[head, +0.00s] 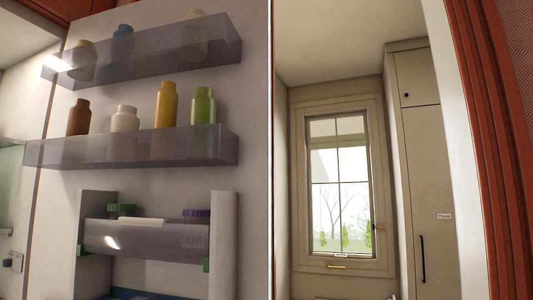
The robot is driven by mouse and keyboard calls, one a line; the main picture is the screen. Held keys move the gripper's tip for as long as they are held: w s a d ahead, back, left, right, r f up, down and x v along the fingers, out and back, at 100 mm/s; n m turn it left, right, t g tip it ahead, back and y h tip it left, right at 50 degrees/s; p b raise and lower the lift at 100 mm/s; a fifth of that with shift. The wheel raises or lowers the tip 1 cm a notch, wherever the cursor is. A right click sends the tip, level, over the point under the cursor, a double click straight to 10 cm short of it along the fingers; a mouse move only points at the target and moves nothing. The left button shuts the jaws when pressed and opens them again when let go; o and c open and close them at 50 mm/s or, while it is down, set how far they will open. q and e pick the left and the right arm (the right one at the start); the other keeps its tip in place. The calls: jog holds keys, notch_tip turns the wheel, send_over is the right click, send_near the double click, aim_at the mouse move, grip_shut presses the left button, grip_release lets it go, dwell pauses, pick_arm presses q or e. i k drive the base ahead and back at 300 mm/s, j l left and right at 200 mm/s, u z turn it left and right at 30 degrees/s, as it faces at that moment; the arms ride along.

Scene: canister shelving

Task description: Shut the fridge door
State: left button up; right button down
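The fridge door (150,75) stands open, and its pale inner face fills the left half of the head view. Its right edge runs upright near the middle of the picture. Two see-through racks on it hold bottles and jars: the upper rack (150,55) and the middle rack (130,148). A lower bin (145,240) sits between two pale uprights and holds items with green and purple lids. A strip of what looks like the fridge interior (12,180) shows at the far left. Neither of my grippers is in view. The door's outer face and handle are hidden.
Right of the door, a window (338,185) and a tall pale cabinet (420,170) with a dark handle stand farther back. A reddish-brown trim (485,150) runs down the right side. The floor is not visible.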

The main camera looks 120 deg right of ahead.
aim_at(165, 108)
jog(key=k+j+z, duration=0.1)
jog(key=z, duration=1.5)
jog(key=k+j, duration=0.05)
jog(key=j, duration=0.05)
